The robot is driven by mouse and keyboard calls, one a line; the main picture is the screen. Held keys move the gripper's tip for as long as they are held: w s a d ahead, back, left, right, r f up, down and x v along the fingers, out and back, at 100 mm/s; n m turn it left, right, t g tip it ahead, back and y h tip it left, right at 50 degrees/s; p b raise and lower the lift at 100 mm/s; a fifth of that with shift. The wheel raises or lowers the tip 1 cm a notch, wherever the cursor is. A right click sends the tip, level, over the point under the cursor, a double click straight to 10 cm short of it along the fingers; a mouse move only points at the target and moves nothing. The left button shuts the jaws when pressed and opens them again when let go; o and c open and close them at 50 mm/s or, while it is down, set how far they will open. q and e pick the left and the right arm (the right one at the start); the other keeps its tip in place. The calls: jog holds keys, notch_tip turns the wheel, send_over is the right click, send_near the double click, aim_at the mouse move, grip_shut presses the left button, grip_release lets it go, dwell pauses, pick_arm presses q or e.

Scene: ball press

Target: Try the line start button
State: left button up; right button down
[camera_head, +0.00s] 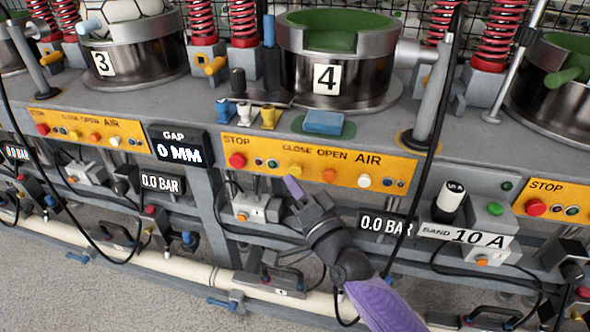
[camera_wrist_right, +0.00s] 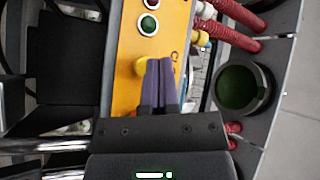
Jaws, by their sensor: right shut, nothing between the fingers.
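My right gripper (camera_head: 293,188) is shut and empty, with its purple fingertips just below the yellow button (camera_head: 295,171) under the word CLOSE on the orange panel (camera_head: 270,178) of press 4. In the right wrist view the shut fingers (camera_wrist_right: 159,68) overlap the edge of the yellow button (camera_wrist_right: 141,66); I cannot tell if they touch it. A green button (camera_head: 495,208) sits on a grey box at the right, beside the sign BAND 10 A (camera_head: 470,236). No label reading line start is legible. My left gripper is not in view.
The panel also has a red STOP button (camera_head: 237,160), an orange button (camera_head: 329,175) and a white button (camera_head: 364,181). A blue sponge-like block (camera_head: 324,122) lies above it. Black cables hang in front at right. Press 4 (camera_head: 335,75) stands behind.

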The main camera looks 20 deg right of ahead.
jog(key=s+a+p, duration=0.1)
jog(key=s, duration=0.1)
jog(key=s+a+p, duration=0.1)
jog(key=s, duration=0.1)
jog(key=shift+a+p, duration=0.3)
jog(key=shift+a, duration=0.1)
dwell(0.5)
